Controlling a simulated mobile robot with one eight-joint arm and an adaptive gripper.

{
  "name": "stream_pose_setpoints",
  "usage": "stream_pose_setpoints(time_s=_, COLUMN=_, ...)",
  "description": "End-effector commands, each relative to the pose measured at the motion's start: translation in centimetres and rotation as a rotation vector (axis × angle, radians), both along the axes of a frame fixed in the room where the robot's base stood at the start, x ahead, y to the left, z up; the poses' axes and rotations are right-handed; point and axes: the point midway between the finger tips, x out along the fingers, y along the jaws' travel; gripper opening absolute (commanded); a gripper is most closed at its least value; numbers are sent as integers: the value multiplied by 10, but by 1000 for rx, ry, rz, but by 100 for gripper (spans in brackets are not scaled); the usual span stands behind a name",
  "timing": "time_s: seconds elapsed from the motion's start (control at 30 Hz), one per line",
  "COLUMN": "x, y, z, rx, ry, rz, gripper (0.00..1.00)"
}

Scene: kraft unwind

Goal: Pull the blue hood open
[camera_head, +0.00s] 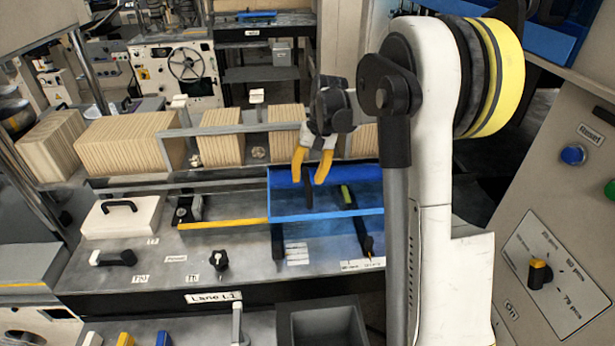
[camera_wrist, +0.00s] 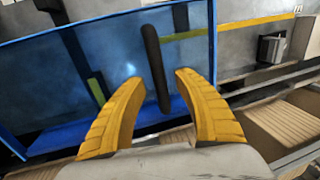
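The blue hood (camera_head: 345,200) is a translucent blue cover with a brighter blue rim, over the right part of the lane bench. It fills the left and middle of the wrist view (camera_wrist: 60,75). Its black bar handle (camera_wrist: 155,65) stands out as a dark bar; in the head view the handle (camera_head: 309,196) shows just below my fingertips. My gripper (camera_head: 309,181) is open, with two yellow fingers pointing down at the hood. In the wrist view the handle lies between the fingertips (camera_wrist: 162,74), with gaps on both sides. I cannot tell whether it is within their reach.
Wooden-looking stacked blocks (camera_head: 130,143) stand in a row behind the hood. A white box with a black handle (camera_head: 120,216) and a black knob (camera_head: 219,261) sit on the bench at left. A grey control panel (camera_head: 550,230) stands close at right. An open grey bin (camera_head: 325,325) is below the bench front.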

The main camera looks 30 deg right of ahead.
Motion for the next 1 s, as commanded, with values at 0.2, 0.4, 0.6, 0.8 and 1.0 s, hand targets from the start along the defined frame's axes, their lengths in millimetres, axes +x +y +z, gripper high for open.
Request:
stream_pose_setpoints(time_s=0.2, x=0, y=-1, z=6, rx=0, ry=-1, rz=0, gripper=38)
stream_pose_setpoints(time_s=0.4, x=-3, y=-7, z=42, rx=0, ry=-1, rz=-1, gripper=38)
stream_pose_setpoints(time_s=0.6, x=-6, y=-16, z=85, rx=0, ry=0, rz=0, gripper=38)
stream_pose_setpoints(time_s=0.8, x=-8, y=-21, z=112, rx=0, ry=0, rz=-1, gripper=38)
stream_pose_setpoints(time_s=1.0, x=-9, y=-22, z=118, rx=0, ry=0, rz=0, gripper=38)
